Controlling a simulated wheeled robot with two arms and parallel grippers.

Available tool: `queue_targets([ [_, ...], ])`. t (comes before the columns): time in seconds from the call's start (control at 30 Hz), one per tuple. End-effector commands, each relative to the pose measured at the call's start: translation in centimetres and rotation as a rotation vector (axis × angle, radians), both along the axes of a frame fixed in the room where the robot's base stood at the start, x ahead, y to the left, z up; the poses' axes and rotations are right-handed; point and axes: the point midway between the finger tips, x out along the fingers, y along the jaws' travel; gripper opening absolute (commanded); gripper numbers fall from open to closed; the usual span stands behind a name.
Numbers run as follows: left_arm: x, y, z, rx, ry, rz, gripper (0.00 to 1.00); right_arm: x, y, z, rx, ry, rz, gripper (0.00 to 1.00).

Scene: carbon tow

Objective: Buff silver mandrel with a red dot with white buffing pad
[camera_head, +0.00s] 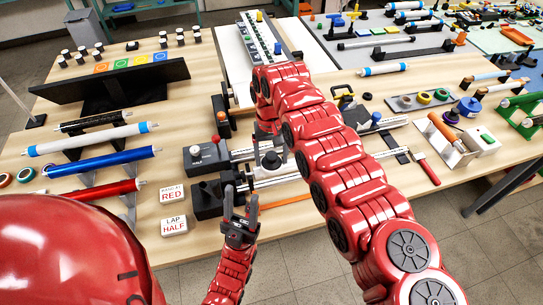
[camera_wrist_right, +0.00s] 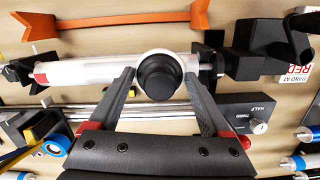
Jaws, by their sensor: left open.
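The silver mandrel (camera_wrist_right: 95,76) lies across the right wrist view, mounted at the right in a black holder. A red mark (camera_wrist_right: 40,74) shows near its left end. In the head view the mandrel (camera_head: 285,179) is partly behind my right arm. The white buffing pad (camera_wrist_right: 141,62), round with a black knob, is at the mandrel between the fingertips of my right gripper (camera_wrist_right: 160,76), which touch its sides. Whether it presses on the mandrel, I cannot tell. My left gripper (camera_head: 240,203) is open and empty at the table's front edge.
A grey control box (camera_head: 206,158) stands left of my right gripper. Signs reading RED (camera_head: 172,194) and LAP HALF (camera_head: 174,224) lie at the front. Blue (camera_head: 100,163) and red tubes (camera_head: 100,191) rest on stands at left. An orange bracket (camera_wrist_right: 110,22) lies beside the mandrel.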

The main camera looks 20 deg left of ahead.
Motion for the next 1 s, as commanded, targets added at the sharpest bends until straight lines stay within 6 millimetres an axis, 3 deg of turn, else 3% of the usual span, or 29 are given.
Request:
queue_targets([
  [0.03,0.0,0.0,0.0,0.000,0.000,0.000,0.50,0.0,0.0,0.0,0.000,0.000,0.000,0.55],
  [0.2,0.0,0.0,0.0,0.000,0.000,0.000,0.50,0.0,0.0,0.0,0.000,0.000,0.000,0.29],
  [0.57,0.0,0.0,-0.1,0.000,0.000,0.000,0.50,0.2,-0.3,-0.1,0.000,0.000,-0.001,0.29],
  [1.0,0.0,0.0,-1.0,0.000,0.000,0.000,0.50,2.5,-3.7,-0.4,-0.002,0.000,-0.003,0.29],
])
